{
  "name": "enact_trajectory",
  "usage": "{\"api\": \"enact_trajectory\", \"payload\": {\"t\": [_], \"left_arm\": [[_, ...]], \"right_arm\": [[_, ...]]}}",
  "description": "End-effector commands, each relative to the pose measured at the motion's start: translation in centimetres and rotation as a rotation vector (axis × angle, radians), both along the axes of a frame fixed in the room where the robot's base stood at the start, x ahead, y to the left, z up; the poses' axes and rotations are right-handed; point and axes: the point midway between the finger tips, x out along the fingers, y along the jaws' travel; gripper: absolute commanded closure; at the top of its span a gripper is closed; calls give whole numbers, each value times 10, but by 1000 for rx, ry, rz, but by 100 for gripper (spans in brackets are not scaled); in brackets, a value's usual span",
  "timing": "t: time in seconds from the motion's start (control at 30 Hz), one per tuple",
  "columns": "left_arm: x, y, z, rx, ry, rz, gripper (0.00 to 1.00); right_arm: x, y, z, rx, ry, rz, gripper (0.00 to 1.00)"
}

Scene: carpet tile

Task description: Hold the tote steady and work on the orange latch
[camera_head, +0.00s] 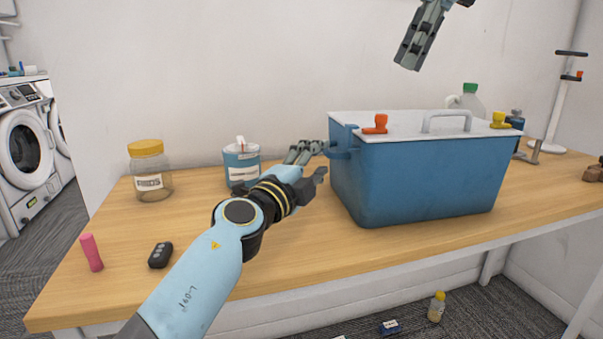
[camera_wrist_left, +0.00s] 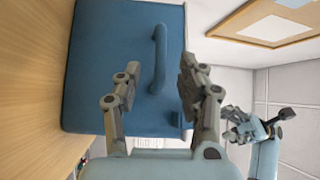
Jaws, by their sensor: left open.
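The blue tote (camera_head: 425,180) stands on the wooden table with a white lid (camera_head: 410,123) on it. The orange latch (camera_head: 375,124) is at the lid's front left corner. My left gripper (camera_head: 322,161) is open at the tote's left side, by the blue side handle (camera_head: 341,153). In the left wrist view the side handle (camera_wrist_left: 159,55) shows ahead, between the open fingers (camera_wrist_left: 160,72); I see no grip on it.
A yellow latch (camera_head: 501,120) is at the lid's right. A jar (camera_head: 150,172) and a blue-and-white can (camera_head: 241,166) stand left of the tote. A black remote (camera_head: 160,255) and pink marker (camera_head: 91,253) are near the front edge. A green-capped bottle (camera_head: 471,101) stands behind.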

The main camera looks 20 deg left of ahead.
Motion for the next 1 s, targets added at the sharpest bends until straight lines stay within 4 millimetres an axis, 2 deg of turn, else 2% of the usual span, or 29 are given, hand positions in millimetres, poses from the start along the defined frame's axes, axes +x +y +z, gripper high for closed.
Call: {"api": "enact_trajectory", "payload": {"t": [0.1, 0.2, 0.57, 0.9, 1.0], "left_arm": [[18, -4, 3, -1, -1, -1, 60], [26, -5, 4, -1, 0, -1, 60], [32, -6, 4, 1, 0, 0, 60], [32, -6, 4, 0, 1, 0, 100], [32, -6, 4, 0, 1, 0, 100]], "right_arm": [[0, 0, 0, 0, 0, 0, 62], [0, 0, 0, 0, 0, 0, 62], [0, 0, 0, 0, 0, 0, 62], [0, 0, 0, 0, 0, 0, 62], [0, 0, 0, 0, 0, 0, 62]]}}
